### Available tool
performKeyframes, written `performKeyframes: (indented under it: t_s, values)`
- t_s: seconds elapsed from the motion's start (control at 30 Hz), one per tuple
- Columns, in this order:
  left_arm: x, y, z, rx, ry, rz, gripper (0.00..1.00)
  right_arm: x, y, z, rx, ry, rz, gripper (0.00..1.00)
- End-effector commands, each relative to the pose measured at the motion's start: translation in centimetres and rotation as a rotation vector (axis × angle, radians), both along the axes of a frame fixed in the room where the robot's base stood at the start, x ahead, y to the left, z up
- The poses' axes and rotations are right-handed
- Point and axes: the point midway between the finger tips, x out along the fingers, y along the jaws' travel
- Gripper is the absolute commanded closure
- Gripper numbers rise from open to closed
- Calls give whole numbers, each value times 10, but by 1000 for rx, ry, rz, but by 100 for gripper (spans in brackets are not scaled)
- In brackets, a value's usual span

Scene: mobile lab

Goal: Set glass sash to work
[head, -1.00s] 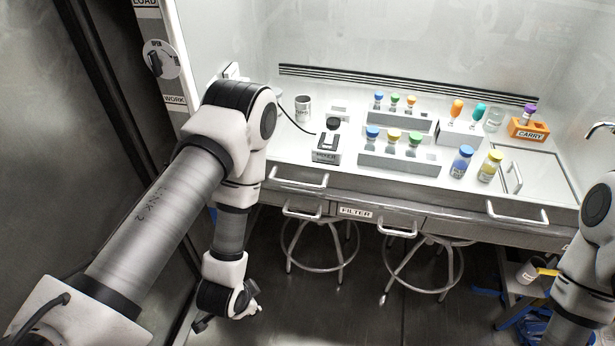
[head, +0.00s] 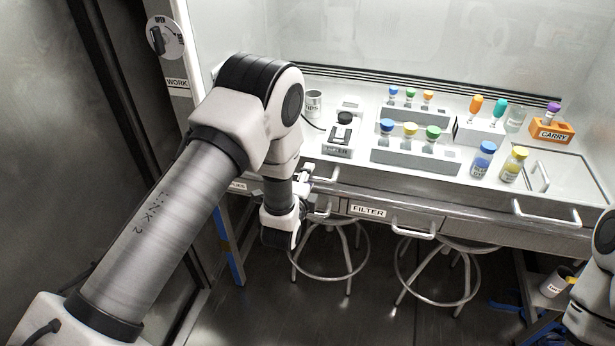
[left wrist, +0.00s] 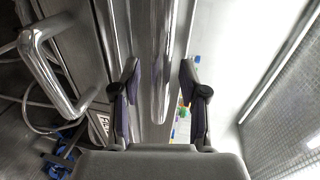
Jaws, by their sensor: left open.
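The glass sash is hard to make out; the hood front shows a pale, clear area (head: 440,40). A WORK label (head: 177,83) is on the left post, below a round picture plate. A metal handle (head: 326,176) sits at the left of the hood's front edge; I cannot tell for sure that it belongs to the sash. My left gripper (head: 305,173) is at this handle. In the left wrist view my left gripper (left wrist: 160,68) is open, with a rounded metal bar (left wrist: 162,50) between its fingers. Contact is unclear. My right gripper is out of view.
A similar handle (head: 545,217) is at the right front. Drawers with handles (head: 412,230) lie below, near a FILTER label (head: 367,211). Stools (head: 450,270) are under the counter.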

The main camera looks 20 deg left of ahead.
Motion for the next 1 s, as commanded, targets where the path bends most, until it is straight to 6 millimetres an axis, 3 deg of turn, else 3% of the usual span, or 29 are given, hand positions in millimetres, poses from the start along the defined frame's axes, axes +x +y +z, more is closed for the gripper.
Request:
performKeyframes:
  t_s: [0.23,0.27,0.37,0.73,0.87,1.0]
  values:
    - [3,0,-1,0,0,0,57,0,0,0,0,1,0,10]
    - [3,1,-1,0,0,0,64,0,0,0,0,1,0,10]
    - [3,1,-1,0,1,0,99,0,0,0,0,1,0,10]
    - [3,1,10,-1,0,0,100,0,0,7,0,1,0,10]
    - [4,1,33,0,-5,0,100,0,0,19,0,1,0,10]
    - [4,1,69,0,-10,1,100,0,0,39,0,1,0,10]
